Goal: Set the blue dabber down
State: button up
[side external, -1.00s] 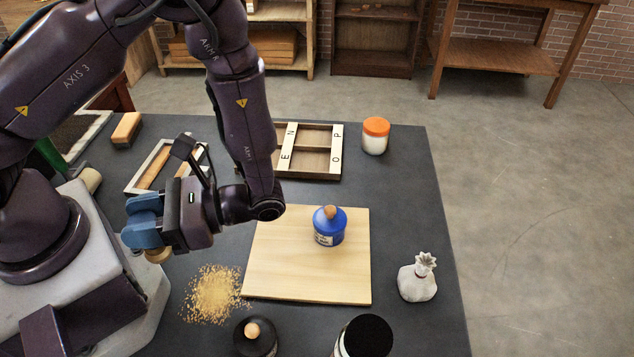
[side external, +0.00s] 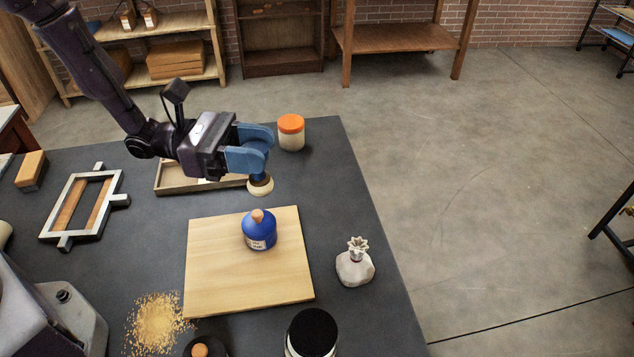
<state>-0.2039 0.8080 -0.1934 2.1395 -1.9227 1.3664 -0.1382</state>
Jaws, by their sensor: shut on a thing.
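My gripper (side external: 260,148), with blue fingers, is shut on the blue dabber (side external: 260,184). The dabber hangs below the fingers, with a dark blue upper part, a brown band and a cream pad facing down. It is near the right end of the wooden compartment tray (side external: 175,188) and beyond the far edge of the pale board (side external: 210,280). Whether the pad touches the table is hard to tell. The fingers hide most of the dabber's handle.
A corked blue bottle (side external: 259,235) stands on the board. An orange-lidded jar (side external: 291,133) is right of my gripper. A white tied pouch (side external: 355,266), black-topped jar (side external: 311,334), yellow grains (side external: 157,322) and metal frame (side external: 108,185) are around. Dark tabletop (side external: 330,190) is clear right of the dabber.

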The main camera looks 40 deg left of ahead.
jog(key=w+a+f+n+t+y, duration=0.1)
jog(key=w+f+n+t+y, duration=0.15)
jog(key=w, duration=0.35)
jog(key=w+a+f+n+t+y, duration=0.1)
jog(key=w+f+t, duration=0.15)
jog(key=w, duration=0.45)
jog(key=shift+w+d+f, duration=0.2)
jog(key=shift+w+f, duration=0.55)
jog(key=shift+f, duration=0.6)
jog(key=shift+w+d+f, duration=0.25)
jog(key=shift+w+f, duration=0.45)
jog(key=shift+f, duration=0.7)
jog(key=shift+w+d+f, duration=0.2)
jog(key=shift+w+f, duration=0.55)
jog(key=shift+f, duration=0.6)
jog(key=o, duration=1.2)
jog(key=shift+f, duration=0.15)
